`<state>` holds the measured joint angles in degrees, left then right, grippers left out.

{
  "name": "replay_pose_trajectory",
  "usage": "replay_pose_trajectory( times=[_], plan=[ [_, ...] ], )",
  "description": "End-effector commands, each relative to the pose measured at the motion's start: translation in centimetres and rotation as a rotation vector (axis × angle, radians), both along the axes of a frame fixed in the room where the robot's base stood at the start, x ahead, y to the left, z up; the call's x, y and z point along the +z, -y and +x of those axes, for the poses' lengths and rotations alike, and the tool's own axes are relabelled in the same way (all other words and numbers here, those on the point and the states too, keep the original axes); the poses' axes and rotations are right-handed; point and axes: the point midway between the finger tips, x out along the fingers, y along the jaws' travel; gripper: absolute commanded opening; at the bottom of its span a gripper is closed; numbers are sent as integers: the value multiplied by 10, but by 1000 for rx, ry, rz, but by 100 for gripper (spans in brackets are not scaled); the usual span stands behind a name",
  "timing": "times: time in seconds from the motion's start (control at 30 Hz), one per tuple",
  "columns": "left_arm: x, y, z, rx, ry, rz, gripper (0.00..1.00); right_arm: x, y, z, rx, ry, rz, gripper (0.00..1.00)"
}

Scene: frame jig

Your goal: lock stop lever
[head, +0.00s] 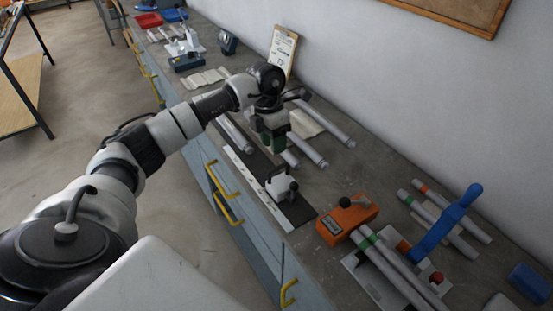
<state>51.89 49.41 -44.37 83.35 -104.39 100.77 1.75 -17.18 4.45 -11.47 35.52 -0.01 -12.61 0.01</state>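A light grey stop block (279,183) with a black lever or knob sits on the dark rail (297,211), beside a white scale strip (239,164). Whether the lever is locked cannot be told. My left gripper (277,144) points down over the bench just beyond the stop, near several grey tubes, and appears apart from the stop. Something dark green shows at its lower end; I cannot tell whether that is its fingers or a held thing. Its fingertip gap is not clear. My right gripper is out of view.
An orange block (346,219) with a black knob stands right of the rail, by a plate with tubes and a blue handle (447,222). Loose tubes (325,122) lie near the wall. A clipboard (283,50) leans there. Yellow drawer handles (222,180) line the bench front.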

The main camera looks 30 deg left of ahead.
Motion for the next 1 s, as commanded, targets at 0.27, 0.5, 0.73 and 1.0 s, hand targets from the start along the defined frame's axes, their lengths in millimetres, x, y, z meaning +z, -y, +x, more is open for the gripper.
replay_pose_trajectory(
  times=[0.27, 0.5, 0.73, 1.0],
  plan=[
    [-46, 9, -4, 0, -3, -3, 38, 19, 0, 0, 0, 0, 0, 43],
    [-64, 13, -5, -1, 1, -3, 38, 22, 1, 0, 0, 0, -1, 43],
    [-65, 13, -5, 0, 2, -3, 38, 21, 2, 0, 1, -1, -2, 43],
    [-65, 13, -5, -1, 1, -3, 0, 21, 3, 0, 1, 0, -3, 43]
  ],
)
